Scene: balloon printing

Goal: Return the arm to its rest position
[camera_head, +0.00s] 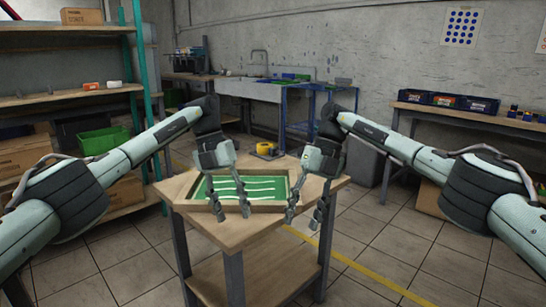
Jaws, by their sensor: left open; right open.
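My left gripper (231,208) is open over the left part of a wooden table (225,235). Its fingers point down and toward the front, in front of a green tray with white stripes (265,188). My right gripper (306,207) is open over the right part of the table, beside the tray's right edge. Nothing shows between the fingers of either gripper. Both arms reach in from the sides and bend down at the wrists. The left gripper hides part of the tray.
A shelf (70,103) with a green crate (103,141) stands at the left. A bench with bins (446,100) is at the right, and a sink bench (250,88) at the back. Open tiled floor lies at the front right.

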